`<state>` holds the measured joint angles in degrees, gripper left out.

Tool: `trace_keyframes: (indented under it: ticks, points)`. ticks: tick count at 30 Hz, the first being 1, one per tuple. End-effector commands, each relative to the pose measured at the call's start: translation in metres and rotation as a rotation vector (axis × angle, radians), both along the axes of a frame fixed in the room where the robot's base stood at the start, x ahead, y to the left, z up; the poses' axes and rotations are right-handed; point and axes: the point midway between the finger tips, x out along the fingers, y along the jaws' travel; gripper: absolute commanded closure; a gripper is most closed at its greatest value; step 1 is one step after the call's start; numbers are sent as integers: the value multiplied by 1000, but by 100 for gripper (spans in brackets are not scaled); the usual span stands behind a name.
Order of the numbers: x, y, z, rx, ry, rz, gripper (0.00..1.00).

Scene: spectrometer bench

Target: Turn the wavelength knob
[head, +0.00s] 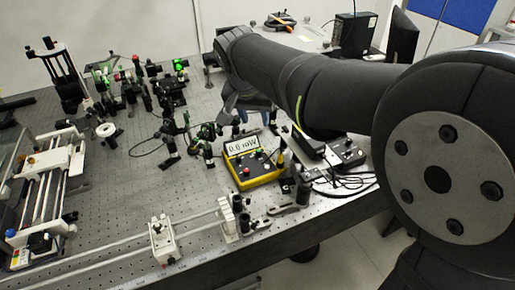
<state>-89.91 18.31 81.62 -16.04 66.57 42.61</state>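I cannot pick out the wavelength knob for certain in the head view. My gripper (252,116) hangs below the far end of my dark arm, above and behind the meter in the picture. It looks apart from the meter. Its fingertips are small and partly lost among the optics, so its opening and any contact are unclear.
Green-lit optics on posts (180,66) crowd the back of the perforated bench (110,215). A rail stage (45,180) stands at left, and a white rail carriage (162,240) in front. Black boxes and cables (345,155) lie right of the meter. The left-centre bench is mostly clear.

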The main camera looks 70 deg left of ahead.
Motion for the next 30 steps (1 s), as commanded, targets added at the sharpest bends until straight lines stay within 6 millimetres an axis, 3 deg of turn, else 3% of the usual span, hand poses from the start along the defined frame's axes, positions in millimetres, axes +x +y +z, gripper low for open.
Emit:
trace_keyframes:
  ticks: [6, 11, 30]
  points:
    - [-17, 4, -4, 58, 8, -128, 61]
    - [-16, 7, -12, 65, 11, -148, 61]
    - [21, 40, -132, 62, 11, -147, 61]
